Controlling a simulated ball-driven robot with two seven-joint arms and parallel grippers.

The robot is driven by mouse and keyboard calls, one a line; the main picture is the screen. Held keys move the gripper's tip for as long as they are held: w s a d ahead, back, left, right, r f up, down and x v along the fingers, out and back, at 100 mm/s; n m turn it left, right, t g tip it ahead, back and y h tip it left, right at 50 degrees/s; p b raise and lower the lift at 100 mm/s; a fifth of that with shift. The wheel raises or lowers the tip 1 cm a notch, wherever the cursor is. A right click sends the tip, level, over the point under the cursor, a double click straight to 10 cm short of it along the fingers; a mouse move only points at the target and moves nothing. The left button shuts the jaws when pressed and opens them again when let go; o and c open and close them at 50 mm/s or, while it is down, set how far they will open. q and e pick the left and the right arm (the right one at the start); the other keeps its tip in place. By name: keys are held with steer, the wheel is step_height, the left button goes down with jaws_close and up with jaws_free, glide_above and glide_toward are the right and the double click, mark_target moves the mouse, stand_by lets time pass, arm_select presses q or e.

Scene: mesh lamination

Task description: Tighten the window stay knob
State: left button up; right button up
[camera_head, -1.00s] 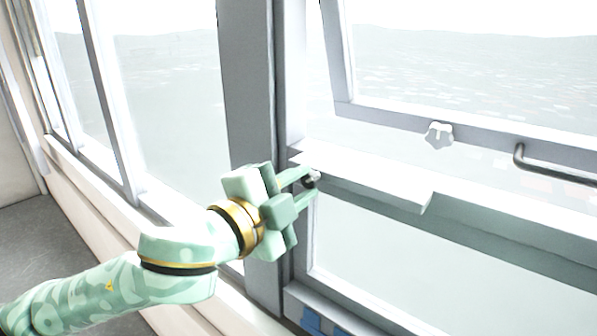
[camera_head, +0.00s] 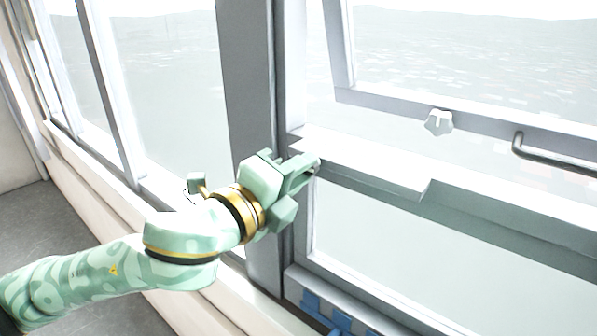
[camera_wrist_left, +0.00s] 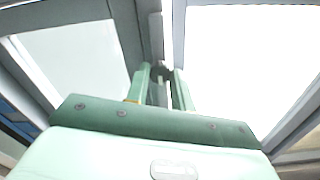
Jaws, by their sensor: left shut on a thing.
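My left gripper (camera_head: 308,168) reaches the left post of the open window, at the end of the white ledge. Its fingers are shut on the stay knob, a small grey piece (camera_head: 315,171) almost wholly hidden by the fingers. In the left wrist view the two fingers (camera_wrist_left: 160,80) point up at the window post, and the knob between them cannot be made out clearly. My right gripper is not in view.
The tilted window sash (camera_head: 385,104) carries a pale lobed knob (camera_head: 438,122) and a dark bar handle (camera_head: 522,151). A white ledge (camera_head: 370,160) crosses the opening. Blue pieces (camera_head: 325,314) lie on the lower frame. The grey post (camera_head: 250,90) stands close behind my gripper.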

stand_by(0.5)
arm_select(q)
steer(key=o, duration=1)
